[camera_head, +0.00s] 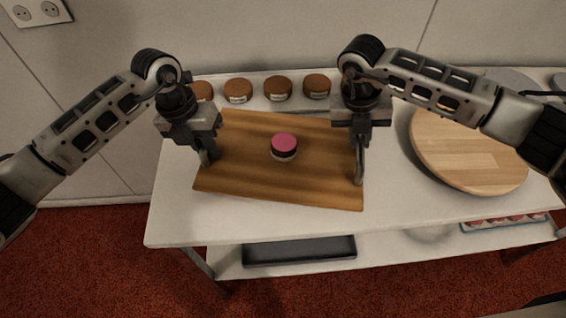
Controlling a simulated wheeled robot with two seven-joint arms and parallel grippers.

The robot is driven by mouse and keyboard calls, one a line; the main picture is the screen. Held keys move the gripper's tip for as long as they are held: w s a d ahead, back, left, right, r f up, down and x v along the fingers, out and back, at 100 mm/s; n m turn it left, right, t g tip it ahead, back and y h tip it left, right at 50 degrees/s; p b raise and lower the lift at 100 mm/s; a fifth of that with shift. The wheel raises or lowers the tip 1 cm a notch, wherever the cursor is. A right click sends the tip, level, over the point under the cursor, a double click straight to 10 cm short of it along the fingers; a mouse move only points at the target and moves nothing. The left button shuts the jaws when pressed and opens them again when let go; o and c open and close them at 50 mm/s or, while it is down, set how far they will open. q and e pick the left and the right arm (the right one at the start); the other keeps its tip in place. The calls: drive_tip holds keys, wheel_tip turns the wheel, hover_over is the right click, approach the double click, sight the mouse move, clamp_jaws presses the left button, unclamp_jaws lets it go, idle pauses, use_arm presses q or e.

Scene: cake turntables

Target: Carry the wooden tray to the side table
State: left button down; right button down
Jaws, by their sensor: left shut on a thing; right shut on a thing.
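The wooden tray (243,180) is a flat brown board over the left part of the white table. A small round cake (284,147) with a pink top and dark side stands near its middle. My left gripper (206,157) is shut on the tray's left edge. My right gripper (359,167) is shut on the tray's right edge. The tray looks about level; I cannot tell whether it touches the table. The arms hide parts of its far corners.
The white table (400,213) has a row of brown-topped jars (277,89) along the back. A round wooden turntable (470,155) sits at the right. A lower shelf holds a dark tray (300,250). A wall with a socket (37,11) stands behind; red carpet lies in front.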

sight(210, 161)
use_arm(q)
drive_tip(key=shift+f, duration=0.1)
